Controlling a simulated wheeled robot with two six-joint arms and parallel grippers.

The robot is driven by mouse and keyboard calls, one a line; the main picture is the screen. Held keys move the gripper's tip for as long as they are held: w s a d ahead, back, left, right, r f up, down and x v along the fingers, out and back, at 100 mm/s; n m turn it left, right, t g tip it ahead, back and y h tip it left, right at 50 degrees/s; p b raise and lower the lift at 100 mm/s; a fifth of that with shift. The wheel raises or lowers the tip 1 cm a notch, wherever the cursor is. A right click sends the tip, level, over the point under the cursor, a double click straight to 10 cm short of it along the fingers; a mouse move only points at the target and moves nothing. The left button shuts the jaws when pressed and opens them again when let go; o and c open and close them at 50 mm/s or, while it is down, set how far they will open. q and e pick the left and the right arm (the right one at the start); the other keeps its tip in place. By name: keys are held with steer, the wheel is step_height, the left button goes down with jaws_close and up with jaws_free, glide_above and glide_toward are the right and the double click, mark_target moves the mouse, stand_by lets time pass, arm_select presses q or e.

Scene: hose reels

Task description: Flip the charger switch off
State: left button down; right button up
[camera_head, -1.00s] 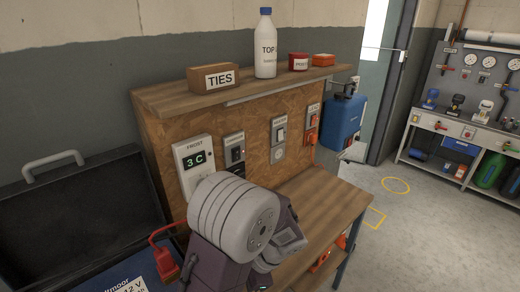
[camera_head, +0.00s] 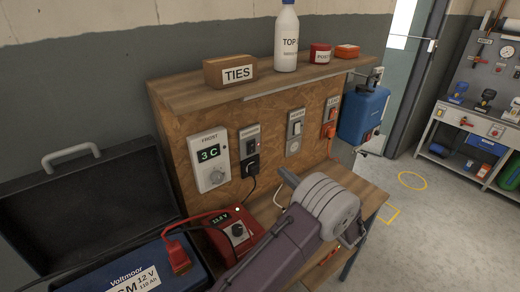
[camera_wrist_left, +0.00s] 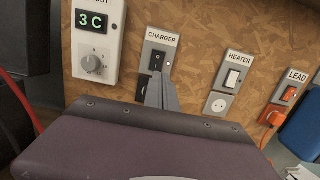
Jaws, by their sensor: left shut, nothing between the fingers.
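The charger switch plate (camera_head: 250,140) is on the chipboard panel, between the frost thermostat and the heater plate. In the left wrist view the label CHARGER stands above a dark rocker switch (camera_wrist_left: 157,60) with a small lit lamp beside it. My left gripper (camera_wrist_left: 161,84) is shut and empty. Its fingertips overlap the lower part of the charger plate in that view; I cannot tell whether they touch. In the head view my left gripper (camera_head: 287,176) shows right of and below the plate. My right gripper is not in view.
The thermostat (camera_head: 209,158) reads 3 C. The heater plate (camera_head: 295,130) and the orange lead plate (camera_head: 330,115) are to the right. A red charger (camera_head: 238,232) and a blue battery (camera_head: 150,270) stand below. A shelf (camera_head: 200,93) with a TIES box overhangs the panel.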

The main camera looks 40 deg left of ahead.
mark_target(254, 145)
arm_select(q)
steer(key=p+x, duration=0.4)
steer(key=x, duration=0.9)
steer(key=shift+w+a+r, duration=0.1)
steer(key=shift+a, duration=0.1)
steer(key=shift+w+a, duration=0.1)
steer(key=shift+a, duration=0.25)
